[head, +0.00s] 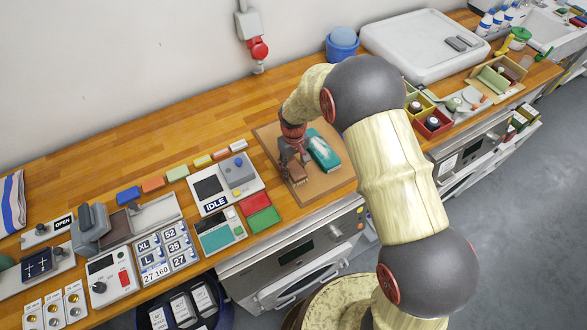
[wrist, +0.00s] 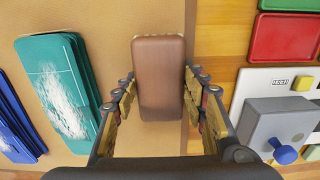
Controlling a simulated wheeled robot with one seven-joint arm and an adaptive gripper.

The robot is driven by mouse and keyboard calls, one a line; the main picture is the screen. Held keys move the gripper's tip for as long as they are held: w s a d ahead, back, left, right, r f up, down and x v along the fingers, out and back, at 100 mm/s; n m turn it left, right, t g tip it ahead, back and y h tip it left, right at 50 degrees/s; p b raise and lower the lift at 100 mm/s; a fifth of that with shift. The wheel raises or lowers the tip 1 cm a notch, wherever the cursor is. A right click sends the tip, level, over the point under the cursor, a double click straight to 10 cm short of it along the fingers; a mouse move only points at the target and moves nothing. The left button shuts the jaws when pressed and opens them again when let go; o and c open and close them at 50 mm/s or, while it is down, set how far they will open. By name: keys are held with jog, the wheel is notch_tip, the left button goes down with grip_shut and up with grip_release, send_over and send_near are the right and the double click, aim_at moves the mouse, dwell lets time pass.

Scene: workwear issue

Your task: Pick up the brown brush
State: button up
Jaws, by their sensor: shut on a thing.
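The brown brush (wrist: 160,62) stands out in the middle of the wrist view, with its smooth brown top towards the camera. In the head view, the brown brush (head: 299,174) shows in part below my gripper. My gripper (head: 291,158) reaches down over the tan board (head: 322,190). In the wrist view, the fingers of my gripper (wrist: 160,88) lie one on each side of the brush, shut on it. The brush's underside is hidden, so I cannot tell whether it touches the board.
A teal block with white streaks (head: 324,150) lies close to the right of my gripper on the board. A blue item (wrist: 15,120) lies beyond it. Red and green trays (head: 263,220) and a grey box marked IDLE (head: 238,171) stand to the left on the wooden counter.

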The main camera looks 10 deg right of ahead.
aim_at(294, 167)
jog(key=shift+r, duration=0.1)
jog(key=shift+r, duration=0.55)
notch_tip(294, 167, up, 2)
jog(key=shift+r, duration=0.2)
jog(key=s+r, duration=0.3)
jog(key=s+d+r, duration=0.1)
jog(key=r, duration=0.1)
jog(key=shift+s+r, duration=0.15)
jog(key=shift+s, duration=0.1)
jog(key=s+d+r, duration=0.1)
jog(key=s+r, duration=0.3)
jog(key=s, duration=0.5)
jog(key=shift+d+p, duration=0.35)
jog(key=shift+d, duration=0.05)
jog(key=shift+s, duration=0.1)
jog(key=o, duration=0.8)
jog(key=c, duration=0.4)
jog(key=shift+c, duration=0.6)
